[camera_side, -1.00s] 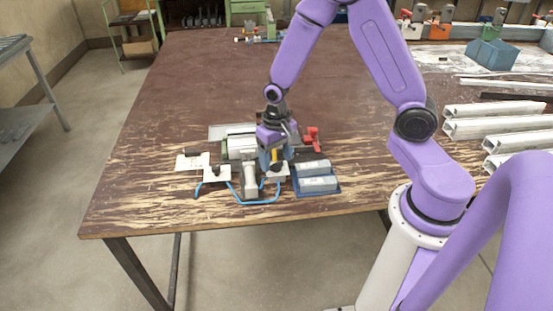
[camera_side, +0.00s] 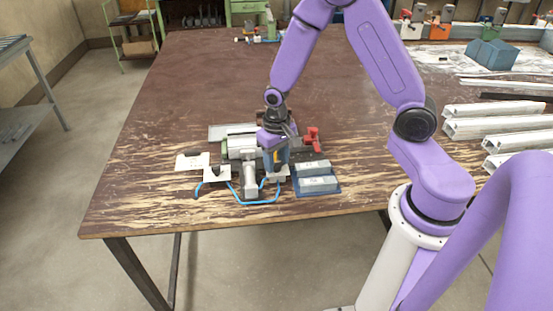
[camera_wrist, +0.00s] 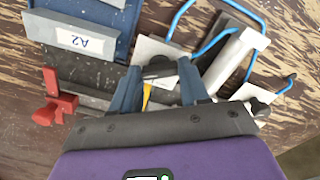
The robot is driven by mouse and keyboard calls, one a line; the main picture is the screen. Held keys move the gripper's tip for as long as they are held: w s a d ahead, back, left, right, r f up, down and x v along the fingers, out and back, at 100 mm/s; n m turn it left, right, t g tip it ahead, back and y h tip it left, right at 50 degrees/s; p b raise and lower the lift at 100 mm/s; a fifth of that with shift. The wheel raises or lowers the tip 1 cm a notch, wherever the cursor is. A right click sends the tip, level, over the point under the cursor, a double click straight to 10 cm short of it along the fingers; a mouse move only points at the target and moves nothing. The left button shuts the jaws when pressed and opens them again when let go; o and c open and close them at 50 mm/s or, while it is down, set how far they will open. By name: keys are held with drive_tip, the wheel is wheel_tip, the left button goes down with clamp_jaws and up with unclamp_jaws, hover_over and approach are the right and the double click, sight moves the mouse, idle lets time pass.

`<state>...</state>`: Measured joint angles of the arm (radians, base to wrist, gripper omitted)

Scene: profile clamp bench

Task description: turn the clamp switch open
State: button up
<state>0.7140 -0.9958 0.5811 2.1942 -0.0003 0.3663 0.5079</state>
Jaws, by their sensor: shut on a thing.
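The clamp switch is a black knob (camera_wrist: 158,67) on a pale plate (camera_wrist: 155,48) in the wrist view. In the side view the pale plate (camera_side: 277,174) is at the front of the clamp fixture, and the gripper covers most of the knob. My gripper (camera_wrist: 160,68) points down with its two blue fingers on either side of the knob, shut on it. It also shows in the side view (camera_side: 275,168). A yellow part (camera_wrist: 147,94) shows between the fingers. The knob's exact angle is hard to tell.
A blue tray (camera_side: 325,192) with grey blocks stands right of the fixture. A red clamp handle (camera_side: 312,140) is behind it. A grey cylinder (camera_side: 249,183) and blue tubing (camera_side: 258,203) lie left and in front. Another pale plate (camera_side: 190,162) stands at far left.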

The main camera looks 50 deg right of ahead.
sight(277, 164)
drive_tip(key=n, duration=1.1)
drive_tip(key=shift+n, duration=0.3)
idle(0.5)
drive_tip(key=o, duration=1.1)
drive_tip(key=shift+c, duration=0.2)
drive_tip(key=shift+r, duration=0.15)
wheel_tip(277, 164, up, 17)
